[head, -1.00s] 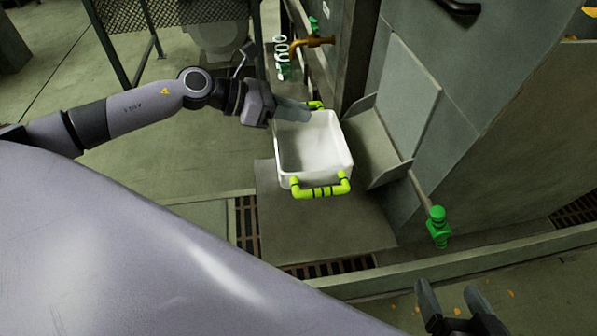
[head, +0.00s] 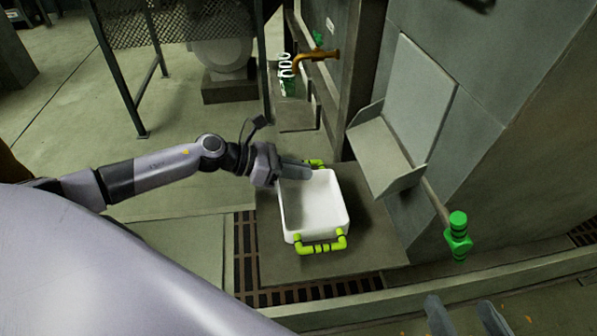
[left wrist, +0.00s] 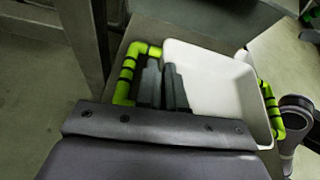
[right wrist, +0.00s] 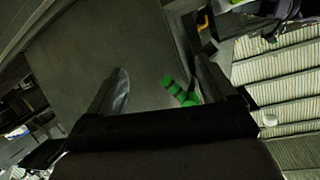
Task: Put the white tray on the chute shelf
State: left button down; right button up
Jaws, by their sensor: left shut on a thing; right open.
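The white tray (head: 316,205), with yellow-green handles at its two ends, is in the middle of the head view. It is left of and lower in the picture than the chute shelf (head: 382,152), with a gap between them. My left gripper (head: 298,170) is shut on the tray's far left rim. The left wrist view shows the fingers (left wrist: 163,88) at the tray (left wrist: 215,75) wall beside one handle. I cannot tell whether the tray hangs or rests. My right gripper (right wrist: 163,85) is open and empty; its fingertips show at the head view's bottom edge (head: 466,318).
A green valve (head: 458,236) sticks out right of the shelf. A brass tap (head: 318,56) and a dark post stand behind. A grey plate (head: 375,235) and floor grating (head: 310,291) lie below the tray. A mesh-topped stand (head: 150,75) is at the back left.

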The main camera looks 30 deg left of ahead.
pick_arm(q)
jog(key=c, duration=1.2)
grip_release()
jog(key=shift+c, duration=0.2)
jog(key=shift+p+v, duration=0.7)
jog(key=shift+v, duration=3.05)
